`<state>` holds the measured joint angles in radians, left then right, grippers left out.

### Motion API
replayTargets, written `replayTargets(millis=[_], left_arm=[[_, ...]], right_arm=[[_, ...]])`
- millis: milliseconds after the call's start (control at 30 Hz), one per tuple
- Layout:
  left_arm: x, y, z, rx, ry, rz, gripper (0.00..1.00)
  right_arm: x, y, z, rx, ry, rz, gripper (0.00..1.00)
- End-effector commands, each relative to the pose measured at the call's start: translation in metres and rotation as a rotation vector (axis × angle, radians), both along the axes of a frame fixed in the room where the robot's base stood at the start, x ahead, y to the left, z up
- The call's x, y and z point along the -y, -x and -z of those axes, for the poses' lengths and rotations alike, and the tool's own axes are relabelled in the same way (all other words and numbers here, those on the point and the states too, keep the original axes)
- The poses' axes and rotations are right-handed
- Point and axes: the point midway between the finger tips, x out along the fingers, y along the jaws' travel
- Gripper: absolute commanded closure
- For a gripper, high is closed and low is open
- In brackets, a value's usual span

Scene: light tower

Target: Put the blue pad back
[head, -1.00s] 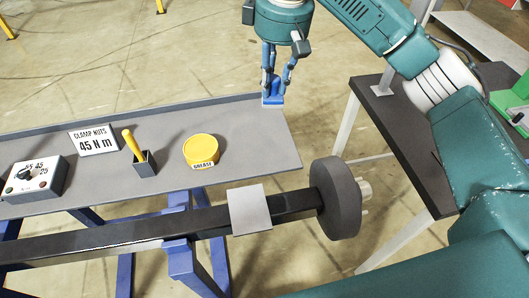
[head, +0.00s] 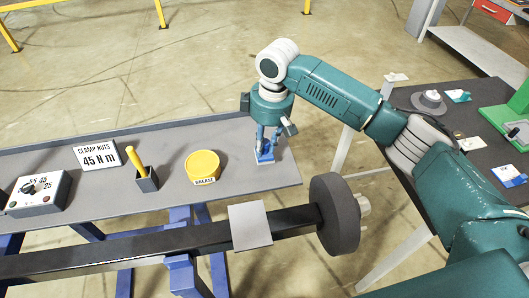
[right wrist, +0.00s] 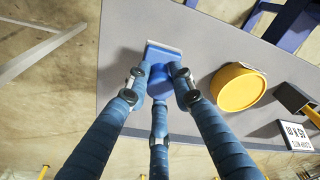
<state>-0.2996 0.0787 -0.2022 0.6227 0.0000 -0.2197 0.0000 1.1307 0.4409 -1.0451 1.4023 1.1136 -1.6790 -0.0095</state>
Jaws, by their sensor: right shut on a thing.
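The blue pad (head: 265,157) is a small blue block with a raised grip and a pale edge. My right gripper (head: 266,143) points down and is shut on it at the right end of the grey shelf (head: 235,187). In the right wrist view the blue fingers (right wrist: 160,82) close around the pad's grip, and the pad (right wrist: 163,54) shows beyond them, over the shelf surface. I cannot tell whether the pad touches the shelf. My left gripper is not in view.
A yellow grease tin (head: 202,165) stands left of the pad. Further left are a yellow-handled tool in a holder (head: 147,180), a sign (head: 96,155) and a dial box (head: 38,193). A black beam with a wheel (head: 337,214) lies in front. A dark table (head: 465,130) stands right.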

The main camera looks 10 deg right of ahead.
Motion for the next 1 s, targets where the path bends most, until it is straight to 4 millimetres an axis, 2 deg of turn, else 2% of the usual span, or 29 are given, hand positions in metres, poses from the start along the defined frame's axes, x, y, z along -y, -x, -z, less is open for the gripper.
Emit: replayTargets(millis=[400, 767, 800, 833, 900, 1000], left_arm=[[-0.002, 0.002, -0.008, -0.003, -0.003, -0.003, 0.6], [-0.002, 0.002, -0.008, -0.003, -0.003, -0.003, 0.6], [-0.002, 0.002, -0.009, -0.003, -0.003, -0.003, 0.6], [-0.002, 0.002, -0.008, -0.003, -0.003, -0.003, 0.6], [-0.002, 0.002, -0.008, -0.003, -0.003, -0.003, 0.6], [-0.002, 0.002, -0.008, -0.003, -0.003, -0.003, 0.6]], right_arm=[[0.0, 0.0, 0.046, 0.0, 0.0, 0.002, 1.0], [0.0, 0.0, 0.05, 0.0, 0.0, 0.001, 1.0], [0.0, 0.0, 0.051, -0.001, 0.001, 0.0, 0.75], [0.0, 0.0, 0.051, 0.0, 0.001, 0.0, 0.69], [0.0, 0.0, 0.051, 0.0, 0.001, 0.0, 0.58], [0.0, 0.0, 0.051, 0.0, 0.001, 0.001, 0.58]])
